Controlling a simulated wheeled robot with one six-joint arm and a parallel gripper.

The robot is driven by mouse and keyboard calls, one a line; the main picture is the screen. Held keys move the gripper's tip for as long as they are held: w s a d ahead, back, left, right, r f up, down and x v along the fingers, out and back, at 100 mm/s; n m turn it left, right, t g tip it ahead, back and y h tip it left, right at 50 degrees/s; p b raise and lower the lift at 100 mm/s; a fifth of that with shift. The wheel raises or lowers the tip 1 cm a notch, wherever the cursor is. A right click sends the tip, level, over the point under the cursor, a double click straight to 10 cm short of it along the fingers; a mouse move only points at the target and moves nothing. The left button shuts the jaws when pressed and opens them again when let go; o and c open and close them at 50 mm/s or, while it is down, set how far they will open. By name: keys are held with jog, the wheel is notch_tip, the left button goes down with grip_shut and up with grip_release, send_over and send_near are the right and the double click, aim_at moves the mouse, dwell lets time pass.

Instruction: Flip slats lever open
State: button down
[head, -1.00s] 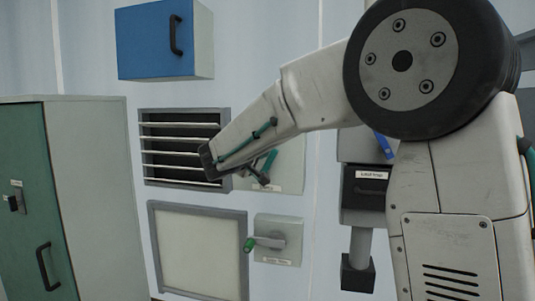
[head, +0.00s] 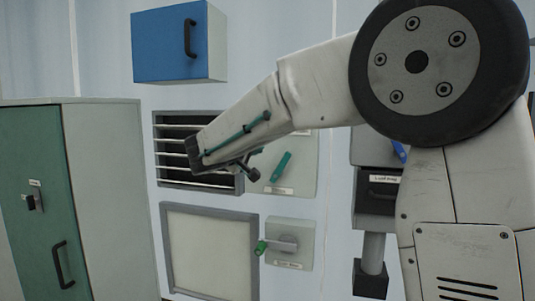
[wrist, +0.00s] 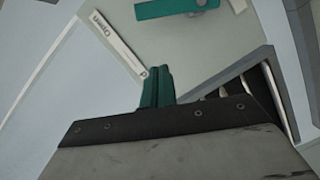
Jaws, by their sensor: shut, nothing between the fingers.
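The slats lever (head: 281,166) is a teal handle on a pale grey plate (head: 304,163), right of the louvre vent (head: 156,150). It stands tilted, its top leaning right. A white label (head: 278,190) is below it. In the wrist view the lever (wrist: 178,8) crosses the top edge, partly cut off, and the label (wrist: 117,42) lies at upper left. My gripper (wrist: 157,70) has its teal fingers together with nothing between them. A gap separates the fingers from the lever in the wrist view. In the head view my wrist hides part of the vent and most of the fingers.
A second plate (head: 303,236) with a green-tipped handle (head: 262,247) is below, beside a framed pale panel (head: 212,250). A blue box (head: 165,42) hangs above the vent. A green cabinet (head: 35,190) stands left. A dark-fronted unit (head: 378,190) is right of the plates.

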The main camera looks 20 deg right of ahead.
jog(key=v, duration=0.6)
jog(key=shift+s, duration=0.15)
jog(key=s+d+f+n+g+y, duration=0.1)
jog(key=s+d+f+g+y, duration=0.2)
jog(key=s+f, duration=0.45)
jog(key=s+d+f+g+y, duration=0.1)
jog(key=s+d+f+g, duration=0.1)
jog(key=s+f+g, duration=0.55)
jog(key=s+f+m+y, duration=0.2)
jog(key=s+y, duration=0.2)
jog(key=s, duration=0.8)
jog(key=s+f+m+t+y, duration=0.1)
jog(key=s+f+y, duration=0.2)
jog(key=s, duration=0.9)
jog(key=shift+s+a+m+y, duration=0.3)
jog(key=shift+s+m+y, duration=0.1)
jog(key=shift+y, duration=0.6)
